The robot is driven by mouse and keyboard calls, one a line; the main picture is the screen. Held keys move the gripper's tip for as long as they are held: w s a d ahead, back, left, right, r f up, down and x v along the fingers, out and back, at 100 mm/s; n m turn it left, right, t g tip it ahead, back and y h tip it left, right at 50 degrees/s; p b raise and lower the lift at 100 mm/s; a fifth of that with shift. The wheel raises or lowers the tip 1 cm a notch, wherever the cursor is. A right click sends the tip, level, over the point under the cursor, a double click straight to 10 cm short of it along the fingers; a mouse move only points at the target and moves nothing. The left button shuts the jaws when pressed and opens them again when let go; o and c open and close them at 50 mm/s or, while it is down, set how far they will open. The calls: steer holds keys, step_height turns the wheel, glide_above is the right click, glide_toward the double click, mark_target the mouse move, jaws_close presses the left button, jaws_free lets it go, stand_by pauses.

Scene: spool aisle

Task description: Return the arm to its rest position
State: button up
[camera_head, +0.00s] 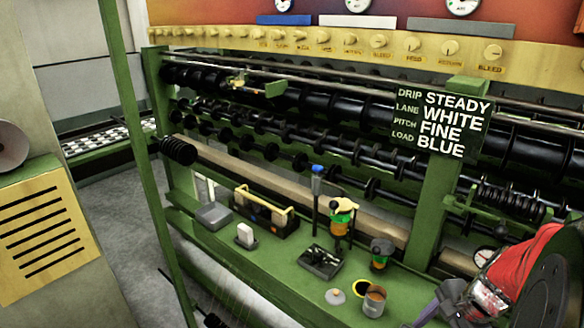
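A dark purple-grey jointed part (452,298) at the lower right edge looks like my gripper or the end of my arm. It is partly cut off by the bottom of the picture. Its fingertips are not clear, so I cannot tell whether it is open or shut. It is close to a clear, shiny part (488,298) and a red wound spool (522,262) with a large dark disc (555,290). I cannot tell whether it touches them.
A green bench (290,268) carries a toolbox (265,213), a grey box (213,215), a black tray (321,262), an oil can (342,217), a dark-capped bottle (381,253) and an open tin (374,301). A green post (135,150) stands left. Black rollers (340,115) run behind.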

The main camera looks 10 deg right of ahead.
steer(key=w+a+r+n+t+h, duration=0.1)
steer(key=a+r+n, duration=0.6)
steer(key=a+n, duration=0.2)
steer(key=w+a+r+n+t+h, duration=0.1)
steer(key=a+r+n+t, duration=0.1)
steer(key=a+r+n, duration=0.5)
steer(key=a+n, duration=0.3)
steer(key=a, duration=0.3)
steer(key=shift+a+r, duration=0.3)
steer(key=shift+a, duration=0.05)
steer(key=shift+c, duration=0.3)
